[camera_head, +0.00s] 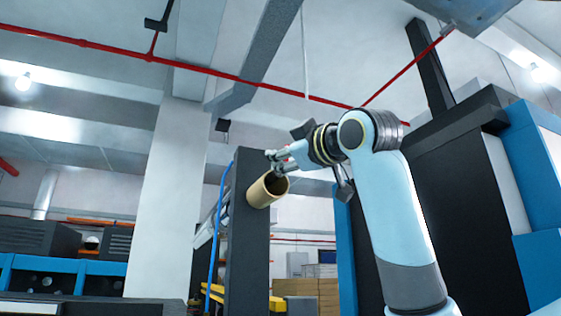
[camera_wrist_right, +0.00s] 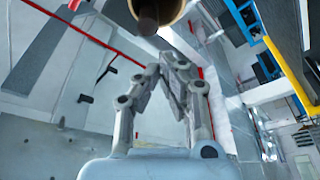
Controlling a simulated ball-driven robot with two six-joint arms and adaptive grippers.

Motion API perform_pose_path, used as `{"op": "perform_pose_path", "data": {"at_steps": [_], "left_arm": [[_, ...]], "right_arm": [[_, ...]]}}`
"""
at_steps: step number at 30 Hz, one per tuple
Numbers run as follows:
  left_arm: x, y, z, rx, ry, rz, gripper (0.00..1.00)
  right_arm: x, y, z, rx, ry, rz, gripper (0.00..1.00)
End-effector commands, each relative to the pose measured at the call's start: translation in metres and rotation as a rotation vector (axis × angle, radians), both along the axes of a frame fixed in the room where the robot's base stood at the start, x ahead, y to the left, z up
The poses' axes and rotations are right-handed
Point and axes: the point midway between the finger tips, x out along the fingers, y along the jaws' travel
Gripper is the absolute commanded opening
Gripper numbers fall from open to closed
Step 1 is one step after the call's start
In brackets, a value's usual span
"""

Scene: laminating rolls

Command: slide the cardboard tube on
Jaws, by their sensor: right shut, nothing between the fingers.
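The tan cardboard tube (camera_head: 262,192) is on the front of a dark upright post, its open end facing me and tilted a little. In the right wrist view the tube (camera_wrist_right: 172,12) is cut off by the top edge, with a dark round shaft end (camera_wrist_right: 147,14) showing in its mouth. How far the tube sits along the shaft is hidden. My right gripper (camera_head: 272,156) is just above the tube's open end, apart from it as far as I can tell. In the wrist view its fingers (camera_wrist_right: 166,70) are closed together and empty. My left gripper is not in view.
The dark post (camera_head: 248,245) stands behind the tube, with a blue cable (camera_head: 219,235) beside it. A grey roller-like part (camera_head: 209,229) extends to its left. A large dark and blue machine (camera_head: 455,215) stands at the right, behind my right arm. A white pillar (camera_head: 172,200) is at the left.

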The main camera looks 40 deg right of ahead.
Motion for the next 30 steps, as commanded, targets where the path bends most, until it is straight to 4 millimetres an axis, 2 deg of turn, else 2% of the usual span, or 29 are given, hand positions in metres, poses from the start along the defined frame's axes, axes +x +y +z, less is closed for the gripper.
{"op": "perform_pose_path", "data": {"at_steps": [18,30], "left_arm": [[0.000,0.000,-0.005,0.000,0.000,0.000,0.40],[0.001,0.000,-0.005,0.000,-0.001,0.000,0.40]], "right_arm": [[0.060,-0.014,-0.001,0.003,0.003,0.000,0.00],[0.073,-0.018,-0.003,0.002,0.008,-0.002,0.00]]}}
